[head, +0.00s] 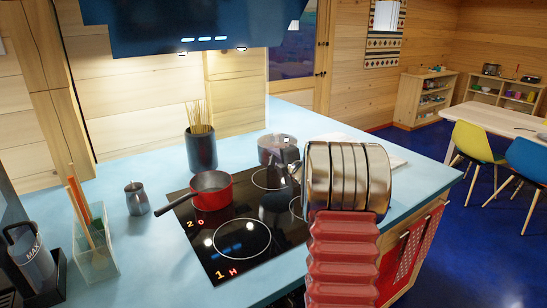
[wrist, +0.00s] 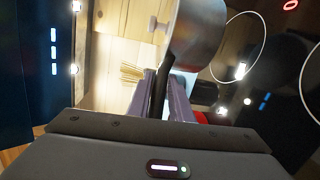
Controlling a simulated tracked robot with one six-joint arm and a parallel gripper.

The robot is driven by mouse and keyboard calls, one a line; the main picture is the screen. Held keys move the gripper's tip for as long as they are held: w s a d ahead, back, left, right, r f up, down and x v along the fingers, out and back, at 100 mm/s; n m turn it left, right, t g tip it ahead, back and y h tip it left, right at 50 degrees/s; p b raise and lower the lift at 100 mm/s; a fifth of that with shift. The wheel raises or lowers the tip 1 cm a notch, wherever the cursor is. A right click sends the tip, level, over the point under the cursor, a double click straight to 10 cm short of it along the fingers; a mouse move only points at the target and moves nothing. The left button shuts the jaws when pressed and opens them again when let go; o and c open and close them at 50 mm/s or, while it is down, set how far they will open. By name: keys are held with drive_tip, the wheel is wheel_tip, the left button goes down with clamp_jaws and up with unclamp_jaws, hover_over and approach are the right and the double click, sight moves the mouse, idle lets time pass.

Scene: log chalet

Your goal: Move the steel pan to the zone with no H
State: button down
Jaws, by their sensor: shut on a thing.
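The steel pan (head: 276,152) is at the back right of the black glass hob (head: 224,262), by the hob's back edge. A zone ring shows just in front of it. I cannot tell whether its base touches the surface. In the wrist view the pan (wrist: 198,32) fills the top middle, and my gripper (wrist: 163,88) is shut on its dark handle. In the head view my arm hides most of the gripper and the right part of the hob. The front left zone reads 1 and a red H; the back left reads 2 and 0. Right zone displays are hidden in the head view; one red 0 shows at the wrist view's top right.
A red pan (head: 212,196) stands on the back left zone. A dark spaghetti jar (head: 202,149) stands behind the hob. A small steel jug (head: 137,198) and a clear utensil holder (head: 96,243) are left. The front left zone is bare. The blue hood (head: 190,22) hangs above.

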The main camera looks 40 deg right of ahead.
drive_tip(key=shift+w+r, duration=0.2)
drive_tip(key=shift+r, duration=0.15)
drive_tip(key=w, duration=0.1)
drive_tip(key=w+f, duration=0.1)
drive_tip(key=w, duration=0.1)
drive_tip(key=shift+w+d+f, duration=0.2)
drive_tip(key=shift+w+f, duration=0.1)
drive_tip(key=shift+f, duration=0.25)
